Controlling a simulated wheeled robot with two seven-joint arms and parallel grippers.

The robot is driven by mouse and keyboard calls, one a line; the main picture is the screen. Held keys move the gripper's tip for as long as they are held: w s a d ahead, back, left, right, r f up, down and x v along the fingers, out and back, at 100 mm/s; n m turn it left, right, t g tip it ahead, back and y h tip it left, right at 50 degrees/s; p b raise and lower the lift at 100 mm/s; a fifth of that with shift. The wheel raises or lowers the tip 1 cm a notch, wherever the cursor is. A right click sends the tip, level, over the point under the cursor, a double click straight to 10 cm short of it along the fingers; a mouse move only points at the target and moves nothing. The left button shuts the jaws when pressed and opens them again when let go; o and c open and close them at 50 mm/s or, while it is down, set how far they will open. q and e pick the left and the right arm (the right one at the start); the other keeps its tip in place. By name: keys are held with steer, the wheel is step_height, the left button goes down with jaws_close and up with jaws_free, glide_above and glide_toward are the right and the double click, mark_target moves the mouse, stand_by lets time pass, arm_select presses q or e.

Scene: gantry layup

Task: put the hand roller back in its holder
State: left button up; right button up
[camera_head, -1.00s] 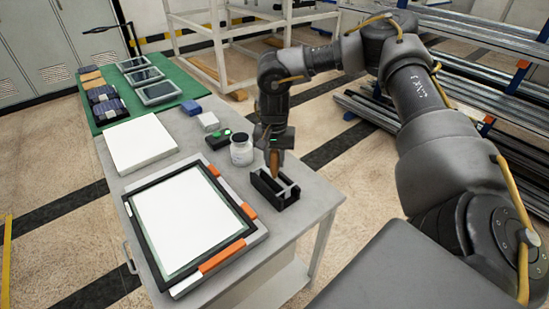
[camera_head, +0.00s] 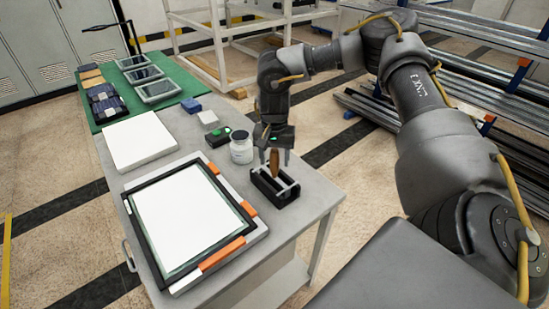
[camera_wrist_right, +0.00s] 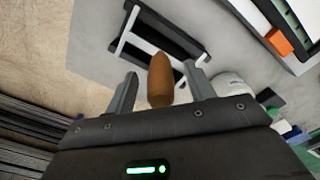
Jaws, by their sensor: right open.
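The hand roller stands upright with its wooden handle (camera_head: 274,163) pointing up from the black holder (camera_head: 264,192) near the table's right edge. The handle also shows in the right wrist view (camera_wrist_right: 160,82), with the holder (camera_wrist_right: 172,30) beyond it. My right gripper (camera_head: 275,157) is open, its two fingers on either side of the handle with visible gaps. The roller's lower end is partly hidden by the holder walls. My left gripper does not show.
A white jar (camera_head: 241,149) and a black box with a green top (camera_head: 218,137) stand close behind the holder. A black-framed panel with orange clips (camera_head: 228,252) lies to its left. Shelving with metal bars stands at the right.

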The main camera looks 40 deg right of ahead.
step_height(320, 180, up, 11)
steer(key=shift+f, duration=0.2)
stand_by(0.4)
